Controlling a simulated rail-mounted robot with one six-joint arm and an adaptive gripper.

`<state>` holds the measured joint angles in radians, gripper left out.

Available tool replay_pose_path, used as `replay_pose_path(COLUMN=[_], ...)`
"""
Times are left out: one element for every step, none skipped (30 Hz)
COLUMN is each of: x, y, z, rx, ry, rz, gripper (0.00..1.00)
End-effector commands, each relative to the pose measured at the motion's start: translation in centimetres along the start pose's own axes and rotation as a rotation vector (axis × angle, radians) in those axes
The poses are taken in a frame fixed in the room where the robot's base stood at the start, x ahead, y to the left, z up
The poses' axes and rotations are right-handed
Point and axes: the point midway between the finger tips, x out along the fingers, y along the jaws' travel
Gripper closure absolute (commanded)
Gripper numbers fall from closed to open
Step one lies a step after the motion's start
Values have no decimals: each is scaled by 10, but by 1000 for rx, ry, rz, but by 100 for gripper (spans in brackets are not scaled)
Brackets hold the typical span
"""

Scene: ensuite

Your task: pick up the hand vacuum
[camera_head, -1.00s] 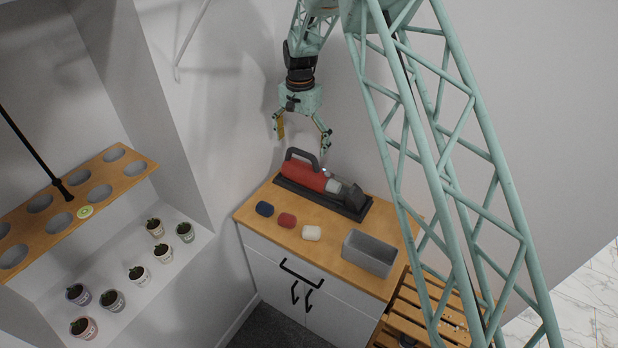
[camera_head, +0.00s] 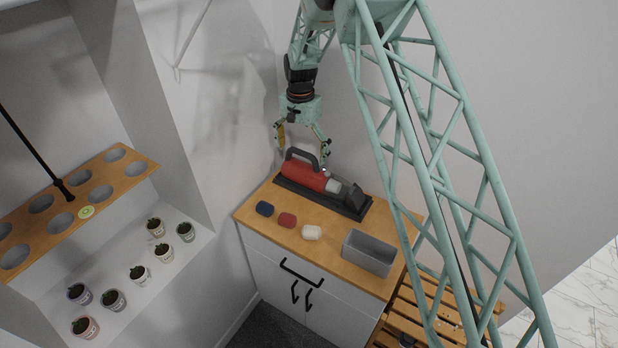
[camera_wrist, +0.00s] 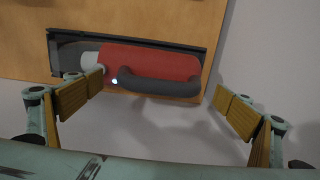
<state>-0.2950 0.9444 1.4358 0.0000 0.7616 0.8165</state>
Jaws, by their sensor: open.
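The hand vacuum (camera_head: 303,175) has a red body, a dark grey loop handle and a dark nozzle. It lies in a dark tray (camera_head: 289,184) on the wooden cabinet top, near the wall. My gripper (camera_head: 302,144) is open and empty just above the vacuum's handle end, pointing down. In the wrist view, the vacuum (camera_wrist: 150,62) lies across the upper middle, with its handle (camera_wrist: 158,86) on the near side. The open fingers (camera_wrist: 158,100) stand wide apart on either side of the handle in the picture, not touching it.
On the cabinet top (camera_head: 335,252) are a blue soap (camera_head: 264,209), a red soap (camera_head: 287,220), a white soap (camera_head: 312,232) and a grey bin (camera_head: 369,252). A slatted wooden stand (camera_head: 412,316) is at lower right. Potted plants (camera_head: 139,274) stand in the left niche. The wall is close behind the vacuum.

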Motion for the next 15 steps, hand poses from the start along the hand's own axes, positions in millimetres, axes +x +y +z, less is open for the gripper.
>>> replay_pose_path(x=[0, 0, 0, 0, 0, 0, 0, 0, 0, 0, 0, 0, 0, 0, 0], y=[0, 0, 0, 0, 0, 0, 0, 0, 0, 0, 0, 0, 0, 0, 0], z=[0, 0, 0, 0, 0, 0, 0, 0, 0, 0, 0, 0, 0, 0, 0], rx=[0, 0, 0, 0, 0, 0, 0, 0, 0, 0, 0, 0, 0, 0, 0], ry=[0, 0, 0, 0, 0, 0, 0, 0, 0, 0, 0, 0, 0, 0, 0], rz=[0, 0, 0, 0, 0, 0, 0, 0, 0, 0, 0, 0, 0, 0, 0], gripper=[3, 3, 3, 4, 7, 11, 13, 16, 20, 22, 25, 29, 32, 34, 38])
